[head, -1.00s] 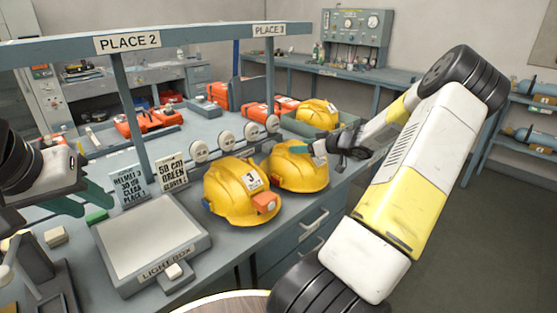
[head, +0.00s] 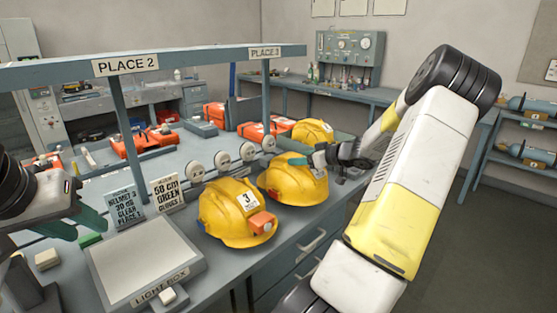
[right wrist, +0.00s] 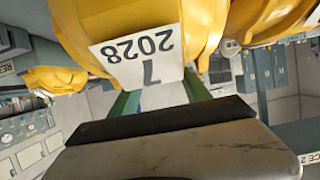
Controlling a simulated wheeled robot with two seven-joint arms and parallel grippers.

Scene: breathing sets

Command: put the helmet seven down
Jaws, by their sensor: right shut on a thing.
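Helmet seven (head: 296,185) is yellow and sits behind and to the right of helmet three in the head view. Its white label, reading 7 and 2028, shows upside down in the right wrist view (right wrist: 138,52). My right gripper (head: 318,158) is shut on its upper edge; the green fingers (right wrist: 160,95) reach up to the shell beside the label. The helmet looks upright at bench height, but I cannot tell whether its underside touches the bench. My left gripper (head: 78,222) is at the left edge, empty, with its green fingers apart.
Helmet three (head: 232,215), with an orange lamp, stands close in front of helmet seven. Another yellow helmet (head: 313,132) lies behind, by the tray. A light box (head: 140,262), two signs and several round white discs stand nearby. A frame post (head: 267,95) rises behind.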

